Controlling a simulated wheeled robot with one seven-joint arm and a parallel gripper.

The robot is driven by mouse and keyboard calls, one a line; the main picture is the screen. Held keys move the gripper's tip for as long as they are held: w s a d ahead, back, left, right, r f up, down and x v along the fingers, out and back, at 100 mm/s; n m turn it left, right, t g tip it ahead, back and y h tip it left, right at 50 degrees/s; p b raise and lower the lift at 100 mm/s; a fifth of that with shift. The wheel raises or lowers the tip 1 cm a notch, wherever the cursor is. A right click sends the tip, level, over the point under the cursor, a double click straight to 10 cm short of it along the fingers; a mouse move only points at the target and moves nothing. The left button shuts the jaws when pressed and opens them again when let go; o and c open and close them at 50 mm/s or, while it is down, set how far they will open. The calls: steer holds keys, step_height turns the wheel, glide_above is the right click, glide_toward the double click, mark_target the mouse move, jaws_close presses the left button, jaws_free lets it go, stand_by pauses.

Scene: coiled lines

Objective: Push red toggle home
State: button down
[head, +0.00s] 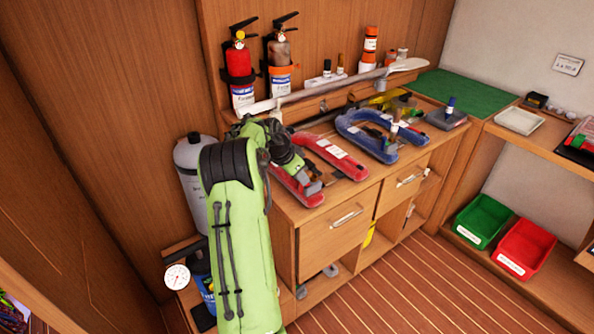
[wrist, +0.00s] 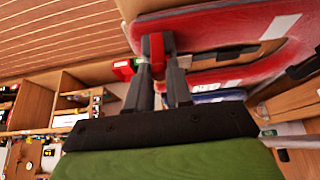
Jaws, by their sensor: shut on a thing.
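A red U-shaped vest (head: 338,157) lies on the wooden counter; its red face fills the top of the wrist view (wrist: 220,35). My gripper (head: 311,186) is low over the near left arm of this vest in the head view. In the wrist view my gripper (wrist: 157,60) is shut on a small red piece, the red toggle (wrist: 156,47), right against the vest's edge. The fingers cover part of the toggle, and I cannot tell how far in it sits. In the head view my arm and gripper hide it.
A blue U-shaped vest (head: 370,135) lies to the right on the counter (head: 345,197). Two extinguishers (head: 238,65) hang behind. A green bin (head: 482,221) and a red bin (head: 525,248) stand on the lower right shelf. The floor in front is clear.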

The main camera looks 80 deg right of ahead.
steer(key=shift+s, duration=0.1)
stand_by(0.4)
steer(key=c, duration=1)
jaws_free()
steer(key=shift+d, duration=0.1)
steer(key=shift+c, duration=0.2)
steer(key=p+v, duration=0.3)
steer(key=v, duration=1.2)
steer(key=shift+r, duration=0.45)
